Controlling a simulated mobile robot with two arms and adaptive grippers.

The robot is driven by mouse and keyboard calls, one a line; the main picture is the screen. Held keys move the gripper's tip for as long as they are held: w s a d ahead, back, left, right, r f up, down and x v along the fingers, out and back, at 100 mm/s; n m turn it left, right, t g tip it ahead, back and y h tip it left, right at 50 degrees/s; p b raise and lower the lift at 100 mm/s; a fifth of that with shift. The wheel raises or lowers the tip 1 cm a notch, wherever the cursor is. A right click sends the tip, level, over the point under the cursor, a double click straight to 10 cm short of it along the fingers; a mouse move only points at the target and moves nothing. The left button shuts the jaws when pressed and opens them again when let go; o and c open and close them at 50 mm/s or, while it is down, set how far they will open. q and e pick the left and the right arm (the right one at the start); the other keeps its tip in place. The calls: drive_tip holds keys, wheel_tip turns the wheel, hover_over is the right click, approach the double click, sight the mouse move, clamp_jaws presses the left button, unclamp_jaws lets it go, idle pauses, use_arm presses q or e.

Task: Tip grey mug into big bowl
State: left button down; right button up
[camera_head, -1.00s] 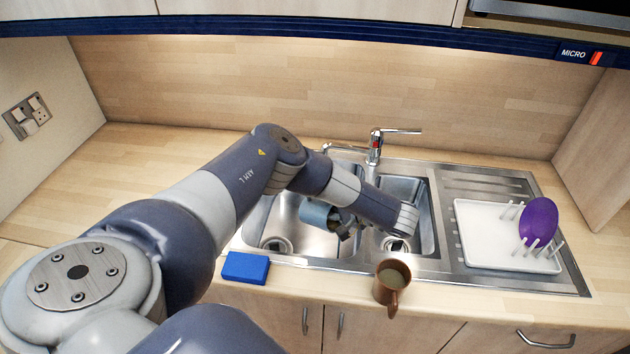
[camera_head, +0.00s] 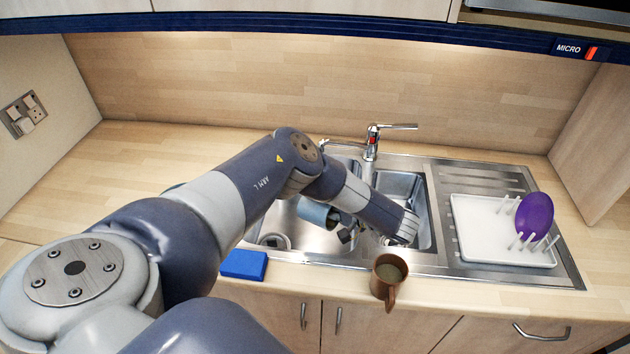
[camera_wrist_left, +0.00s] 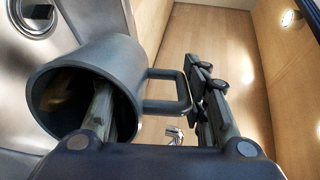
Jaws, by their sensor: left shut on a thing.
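The grey mug (camera_head: 318,213) is held by my left gripper (camera_head: 347,232) over the sink, partly hidden by my arm. In the left wrist view the grey mug (camera_wrist_left: 110,58) shows its open mouth towards the camera and its handle to the right. One finger of the left gripper (camera_wrist_left: 152,95) shows at the mug's mouth, the other beyond the handle. I cannot tell what is inside the mug. No big bowl can be made out for certain; a small bluish edge (camera_head: 174,187) shows behind my arm. My right gripper is not in view.
A brown mug (camera_head: 386,282) with liquid stands at the counter's front edge. A blue block (camera_head: 244,264) lies left of it. A white rack (camera_head: 478,222) holding a purple dish (camera_head: 534,213) sits on the drainer. The tap (camera_head: 371,147) rises behind the sink (camera_head: 425,240).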

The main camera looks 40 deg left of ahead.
use_arm(q)
drive_tip(key=shift+d+r, duration=0.1)
drive_tip(key=shift+r, duration=0.05)
idle(0.4)
drive_tip(key=shift+d+r+y+p, duration=0.25)
drive_tip(key=shift+d+y+p, duration=0.15)
drive_tip(key=shift+y, duration=0.2)
drive_tip(key=shift+d+r+y, duration=0.1)
drive_tip(key=shift+d+y, duration=0.05)
drive_tip(key=shift+y, duration=0.15)
idle(0.8)
drive_tip(key=shift+d+r+y, duration=0.2)
drive_tip(key=shift+d+y, duration=0.15)
drive_tip(key=shift+y, duration=0.05)
drive_tip(key=shift+r+p, duration=0.1)
drive_tip(key=shift+p, duration=0.25)
idle(1.5)
